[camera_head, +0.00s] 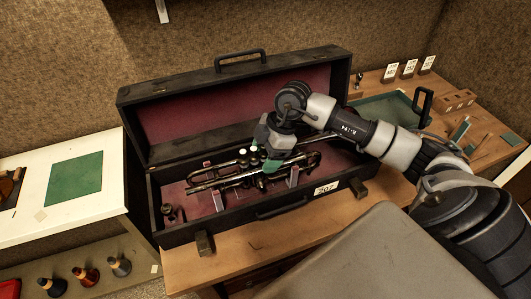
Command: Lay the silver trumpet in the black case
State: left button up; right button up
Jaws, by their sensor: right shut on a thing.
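The black case (233,213) stands open on the wooden bench, its lid raised at the back. Its inside is dark red. The silver trumpet (226,183) lies lengthwise in or just above the case's lower half, slightly tilted in the picture. Whether it rests fully on the lining I cannot tell. My right gripper (271,164) reaches down into the case from the right and is shut on the trumpet near its valves, hiding part of it. My left gripper is not in view.
A small dark piece (169,212) lies at the case's left end. Small pinkish blocks (293,176) stand inside near the trumpet. A green tray (384,108), number cards (409,68) and a wooden block (457,99) are on the bench at right. A white table (95,207) with a green mat (75,179) stands left.

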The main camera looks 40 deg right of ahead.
jog(key=shift+f, duration=0.4)
jog(key=o, duration=1.3)
jog(key=shift+f, duration=0.1)
jog(key=shift+b+v, duration=1.3)
jog(key=shift+v, duration=4.2)
jog(key=shift+s, duration=0.1)
